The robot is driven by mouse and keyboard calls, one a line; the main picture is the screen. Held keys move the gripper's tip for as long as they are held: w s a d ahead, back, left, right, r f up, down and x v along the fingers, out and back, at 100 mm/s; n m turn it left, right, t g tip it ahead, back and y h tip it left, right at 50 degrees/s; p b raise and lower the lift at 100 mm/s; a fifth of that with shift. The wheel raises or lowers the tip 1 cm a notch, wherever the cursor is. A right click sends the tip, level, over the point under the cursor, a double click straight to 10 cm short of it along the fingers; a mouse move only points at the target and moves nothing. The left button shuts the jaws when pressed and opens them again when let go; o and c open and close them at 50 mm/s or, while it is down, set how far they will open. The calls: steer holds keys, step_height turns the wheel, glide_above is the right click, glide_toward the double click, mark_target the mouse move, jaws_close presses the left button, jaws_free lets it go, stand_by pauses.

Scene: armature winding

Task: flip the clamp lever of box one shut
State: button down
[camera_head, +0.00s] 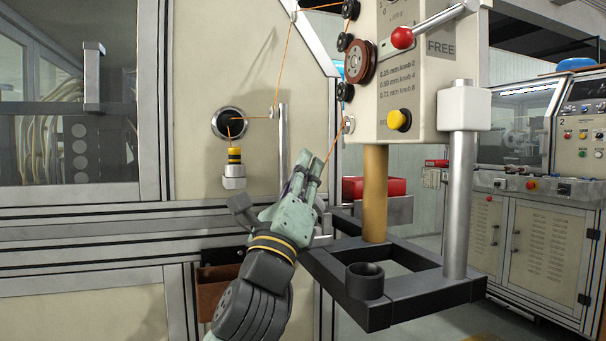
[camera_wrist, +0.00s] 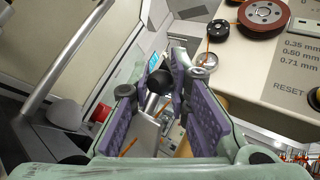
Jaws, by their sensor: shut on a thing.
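Box one, a cream box (camera_head: 430,85), has a silver clamp lever (camera_head: 440,20) with a red ball knob (camera_head: 402,38). The lever slants up to the right, above the word FREE. My gripper (camera_head: 312,165) is below and left of the box, apart from the lever. The orange wire (camera_head: 338,140) runs from the box's pulleys down to my gripper, which is shut on it. In the wrist view my gripper's purple-padded fingers (camera_wrist: 160,95) flank a dark ball and a silver piece; their exact contact is unclear. The lever is not seen there.
A brown-red wheel (camera_head: 360,62) and small black pulleys line the box's left side; the wheel also shows in the wrist view (camera_wrist: 263,16). A yellow button (camera_head: 399,120) is on its front. A dark frame (camera_head: 400,305) with posts stands below. A yellow-banded weight (camera_head: 234,165) hangs left.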

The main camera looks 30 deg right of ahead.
steer(key=shift+s+d, duration=0.15)
steer(key=c, duration=1.8)
jaws_free()
steer(key=shift+o, duration=0.2)
steer(key=v, duration=1.2)
